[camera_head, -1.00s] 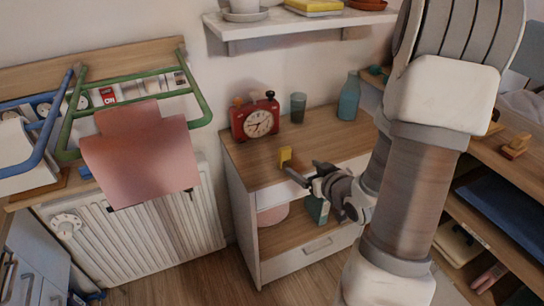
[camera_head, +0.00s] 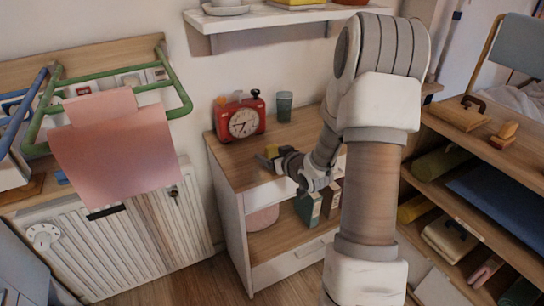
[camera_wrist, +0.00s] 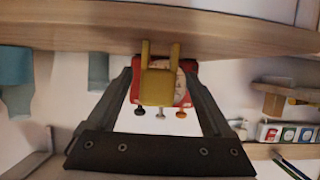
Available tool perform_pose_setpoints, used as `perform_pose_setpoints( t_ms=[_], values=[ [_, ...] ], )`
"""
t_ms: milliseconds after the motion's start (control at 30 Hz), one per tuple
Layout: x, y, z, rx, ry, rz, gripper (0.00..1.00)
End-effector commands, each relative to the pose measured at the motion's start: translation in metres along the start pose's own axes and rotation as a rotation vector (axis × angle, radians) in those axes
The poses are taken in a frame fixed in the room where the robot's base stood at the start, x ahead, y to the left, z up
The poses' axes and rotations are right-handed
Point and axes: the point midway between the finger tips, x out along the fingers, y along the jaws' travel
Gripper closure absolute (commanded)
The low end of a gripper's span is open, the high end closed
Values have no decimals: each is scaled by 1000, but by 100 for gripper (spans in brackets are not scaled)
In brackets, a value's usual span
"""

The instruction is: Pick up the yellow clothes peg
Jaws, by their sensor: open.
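The yellow clothes peg (camera_head: 272,150) is on the wooden top of the small cabinet (camera_head: 233,160), near its front edge and in front of the red alarm clock (camera_head: 240,119). In the wrist view the peg (camera_wrist: 157,86) lies between my two dark fingers, with gaps on both sides. Its two prongs point toward the wooden surface at the top of that picture. My gripper (camera_wrist: 157,70) is open and holds nothing. In the head view my gripper (camera_head: 265,160) is right at the peg and partly covers it.
The clock and a grey-green glass (camera_head: 284,106) stand behind the peg. A wall shelf (camera_head: 285,15) hangs above. Boxes (camera_head: 309,206) stand on the cabinet's lower shelf. A radiator (camera_head: 110,240) with a pink cloth on a green rack (camera_head: 165,75) is at left; an open shelf unit (camera_head: 480,150) is at right.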

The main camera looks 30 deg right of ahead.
Motion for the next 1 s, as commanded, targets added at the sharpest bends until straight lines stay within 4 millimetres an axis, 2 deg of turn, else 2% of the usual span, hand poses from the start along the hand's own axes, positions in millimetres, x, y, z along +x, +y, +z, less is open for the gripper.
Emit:
perform_pose_setpoints(
  t_ms=[33,200,500,567,900,1000],
  values=[
    [10,1,4,0,0,-2,15],
    [32,2,3,0,-1,-1,15],
    [37,2,1,0,-1,0,15],
    [37,2,1,0,-1,0,24],
    [37,2,1,0,-1,0,85],
    [37,2,1,0,-1,0,100]
  ],
)
